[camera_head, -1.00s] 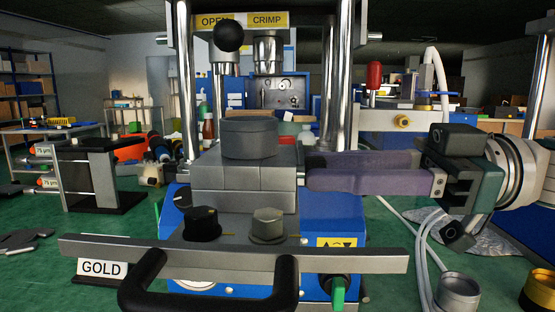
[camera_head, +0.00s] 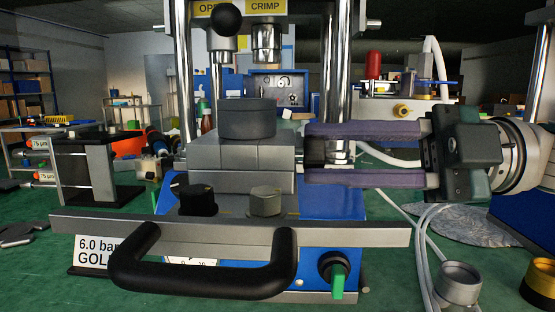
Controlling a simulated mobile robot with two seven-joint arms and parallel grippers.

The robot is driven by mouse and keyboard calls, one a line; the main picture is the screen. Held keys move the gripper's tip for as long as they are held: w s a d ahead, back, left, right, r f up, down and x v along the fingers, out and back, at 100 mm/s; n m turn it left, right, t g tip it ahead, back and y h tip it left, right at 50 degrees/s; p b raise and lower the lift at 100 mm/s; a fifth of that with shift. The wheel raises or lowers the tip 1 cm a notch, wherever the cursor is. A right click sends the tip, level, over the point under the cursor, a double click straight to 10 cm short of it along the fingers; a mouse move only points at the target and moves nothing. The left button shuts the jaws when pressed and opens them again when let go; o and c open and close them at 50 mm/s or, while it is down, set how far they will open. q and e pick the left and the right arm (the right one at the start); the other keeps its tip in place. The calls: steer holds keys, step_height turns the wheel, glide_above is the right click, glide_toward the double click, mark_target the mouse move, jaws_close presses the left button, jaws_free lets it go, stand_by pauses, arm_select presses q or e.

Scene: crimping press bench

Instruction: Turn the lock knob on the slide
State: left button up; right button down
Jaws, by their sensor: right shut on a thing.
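The slide (camera_head: 242,181) is a grey metal block on the blue press base, with a dark round cylinder (camera_head: 246,118) on top. A dark knob, which I take for the lock knob (camera_head: 318,151), is at the slide's right side. My right gripper (camera_head: 318,153) reaches in from the right. Its two purple fingers lie one above the other, with the knob between their tips, and it is shut on it. The exact contact is hard to see. My left gripper is not in view.
A black handle on a grey bar (camera_head: 378,233) crosses the front. A black knob (camera_head: 198,200) and a grey knob (camera_head: 266,201) stand behind it. Chrome columns (camera_head: 337,70) rise behind the slide. White cables hang below my right gripper, near a metal cup (camera_head: 459,284).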

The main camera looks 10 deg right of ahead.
steer(key=n+b, duration=1)
steer(key=n, duration=0.5)
steer(key=shift+f+b, duration=0.15)
steer(key=shift+b, duration=0.2)
stand_by(0.3)
steer(key=c, duration=0.6)
jaws_free()
steer(key=shift+v, duration=5)
